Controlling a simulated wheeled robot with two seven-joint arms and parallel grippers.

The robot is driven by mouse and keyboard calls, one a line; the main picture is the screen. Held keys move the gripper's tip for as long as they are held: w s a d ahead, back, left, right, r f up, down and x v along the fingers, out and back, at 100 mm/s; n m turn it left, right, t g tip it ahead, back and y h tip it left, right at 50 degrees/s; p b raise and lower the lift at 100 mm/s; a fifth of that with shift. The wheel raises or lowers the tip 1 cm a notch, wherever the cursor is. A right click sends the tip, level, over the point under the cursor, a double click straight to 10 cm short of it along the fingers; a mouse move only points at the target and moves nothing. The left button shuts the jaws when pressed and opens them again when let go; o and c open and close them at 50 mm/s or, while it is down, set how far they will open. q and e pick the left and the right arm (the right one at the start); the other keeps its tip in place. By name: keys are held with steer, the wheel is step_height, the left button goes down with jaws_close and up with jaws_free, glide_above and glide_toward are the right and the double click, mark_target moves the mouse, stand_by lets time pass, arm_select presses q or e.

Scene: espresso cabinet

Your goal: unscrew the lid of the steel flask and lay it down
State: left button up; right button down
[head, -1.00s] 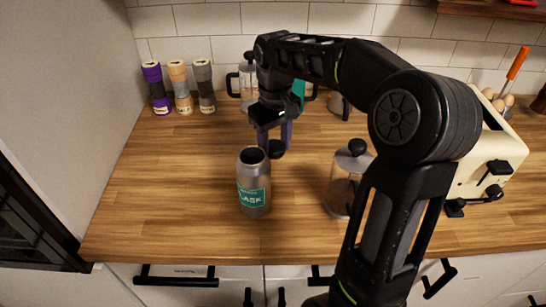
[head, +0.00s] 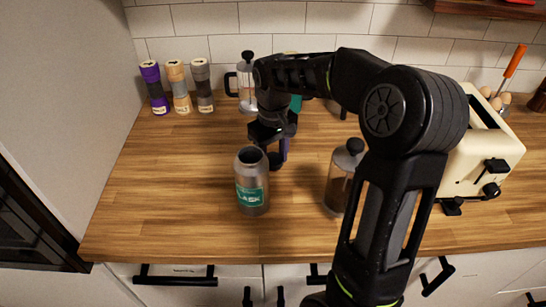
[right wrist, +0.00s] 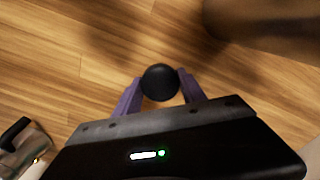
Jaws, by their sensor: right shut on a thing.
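The steel flask (head: 252,190) stands upright on the wooden counter, a green label on its front and its dark mouth open on top. My right gripper (head: 277,155) is just behind and to the right of the flask's mouth, pointing down. It is shut on the black round lid (head: 275,161), which is off the flask. In the right wrist view the lid (right wrist: 160,82) sits between the purple fingertips of the gripper (right wrist: 157,88), with wood below. I cannot tell whether the lid touches the counter. My left gripper is not in view.
A glass press with a black knob (head: 343,178) stands to the right, partly behind my arm. A cream toaster (head: 485,150) is further right. Several grinders (head: 180,88) and another press (head: 246,82) stand at the back. The counter left of the flask is clear.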

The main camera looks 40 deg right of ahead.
mark_target(273, 159)
steer(key=shift+f, duration=0.15)
steer(key=c, duration=0.7)
jaws_free()
steer(key=shift+r, duration=0.3)
step_height(273, 159, up, 9)
steer(key=shift+f, duration=0.1)
steer(key=shift+r+p, duration=0.95)
steer(key=shift+r, duration=0.55)
